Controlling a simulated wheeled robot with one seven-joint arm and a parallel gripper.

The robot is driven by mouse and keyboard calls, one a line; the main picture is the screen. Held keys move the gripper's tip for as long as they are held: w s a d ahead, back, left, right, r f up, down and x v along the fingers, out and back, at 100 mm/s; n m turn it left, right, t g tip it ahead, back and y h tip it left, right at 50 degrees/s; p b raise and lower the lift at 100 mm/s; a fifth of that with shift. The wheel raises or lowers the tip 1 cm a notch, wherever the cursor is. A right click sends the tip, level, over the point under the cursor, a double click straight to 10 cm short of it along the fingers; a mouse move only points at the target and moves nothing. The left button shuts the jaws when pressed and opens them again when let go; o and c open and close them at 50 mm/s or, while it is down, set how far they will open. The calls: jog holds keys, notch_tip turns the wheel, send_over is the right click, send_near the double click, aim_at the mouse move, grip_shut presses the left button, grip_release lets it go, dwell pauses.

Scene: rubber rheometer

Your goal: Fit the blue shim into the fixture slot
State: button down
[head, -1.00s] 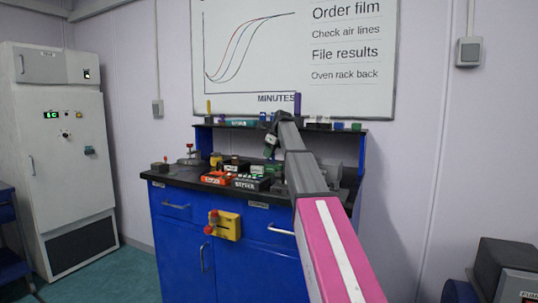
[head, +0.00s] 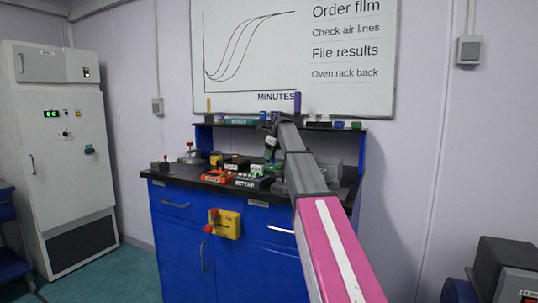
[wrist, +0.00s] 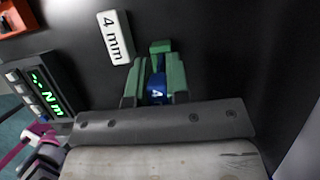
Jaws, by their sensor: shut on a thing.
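In the wrist view my gripper (wrist: 155,84) has its two green fingers closed on the blue shim (wrist: 157,89), which carries a white mark. A small green block (wrist: 160,47) shows just beyond the fingertips; I cannot tell whether it belongs to the fixture. A white "4 mm" label (wrist: 115,37) lies to its left on the dark surface. The fixture slot is not clearly visible. In the head view my gripper (head: 270,148) is small, over the bench top, and the shim cannot be made out.
A meter with a green "N m" display (wrist: 45,92) stands left in the wrist view, with an orange box (wrist: 14,16) beyond. The blue bench (head: 180,230) has a black top holding an orange-red box (head: 218,176) and several items. A shelf (head: 235,125) runs behind.

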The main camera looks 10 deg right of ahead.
jog(key=shift+f, duration=0.9)
jog(key=c, duration=1)
grip_release()
jog(key=v, duration=1)
jog(key=shift+s+d+r, duration=0.1)
jog(key=shift+r, duration=0.25)
